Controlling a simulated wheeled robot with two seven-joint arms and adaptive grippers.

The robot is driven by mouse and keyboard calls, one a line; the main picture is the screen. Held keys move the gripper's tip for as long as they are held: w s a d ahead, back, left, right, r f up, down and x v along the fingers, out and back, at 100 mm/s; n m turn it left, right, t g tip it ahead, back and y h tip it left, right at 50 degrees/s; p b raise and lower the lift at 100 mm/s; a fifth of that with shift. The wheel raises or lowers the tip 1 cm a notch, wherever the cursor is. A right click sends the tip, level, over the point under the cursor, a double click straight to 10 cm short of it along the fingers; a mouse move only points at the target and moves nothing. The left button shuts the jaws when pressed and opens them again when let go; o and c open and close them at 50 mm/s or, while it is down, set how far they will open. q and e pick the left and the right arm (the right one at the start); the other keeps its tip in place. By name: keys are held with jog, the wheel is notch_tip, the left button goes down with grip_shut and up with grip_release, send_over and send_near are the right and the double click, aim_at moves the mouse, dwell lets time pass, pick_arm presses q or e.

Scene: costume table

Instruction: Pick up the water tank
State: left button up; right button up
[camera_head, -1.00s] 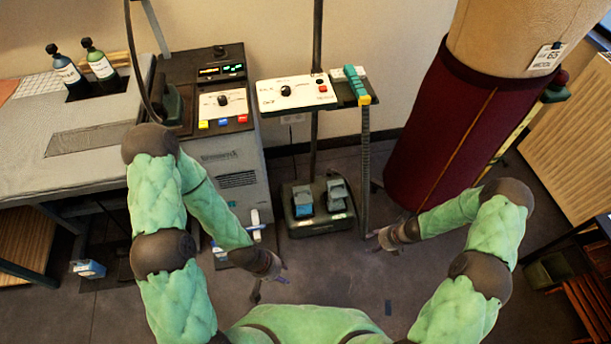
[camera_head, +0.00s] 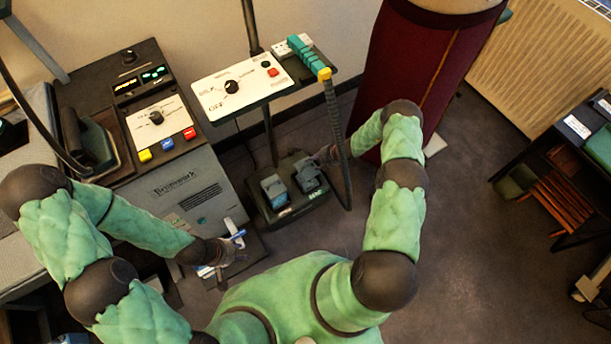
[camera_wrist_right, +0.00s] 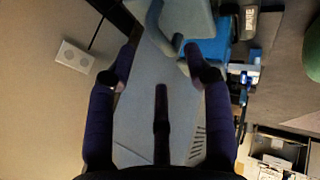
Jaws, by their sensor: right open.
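No part is clearly labelled as a water tank, so I cannot tell for certain which one it is. A dark floor unit (camera_head: 292,212) carries a blue-grey block (camera_head: 274,188) on its left and a grey block (camera_head: 307,174) on its right. My right gripper (camera_head: 325,154) is beside the grey block, partly hidden by its own arm. In the right wrist view, my right gripper (camera_wrist_right: 150,65) is open, with a blue part (camera_wrist_right: 215,45) by its right fingertip and no hold visible. My left gripper (camera_head: 232,250) is by a blue-and-white fitting (camera_head: 236,237); its jaws are unclear.
A grey machine (camera_head: 190,195) stands to the left. A control shelf (camera_head: 240,88) on a pole overhangs the floor unit, with a dark hose (camera_head: 338,140) hanging at its right. A maroon column (camera_head: 405,60) stands behind.

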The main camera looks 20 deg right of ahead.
aim_at(307, 172)
jog(key=shift+b+x, duration=1.6)
jog(key=shift+x, duration=1.25)
jog(key=shift+r, duration=0.15)
grip_shut()
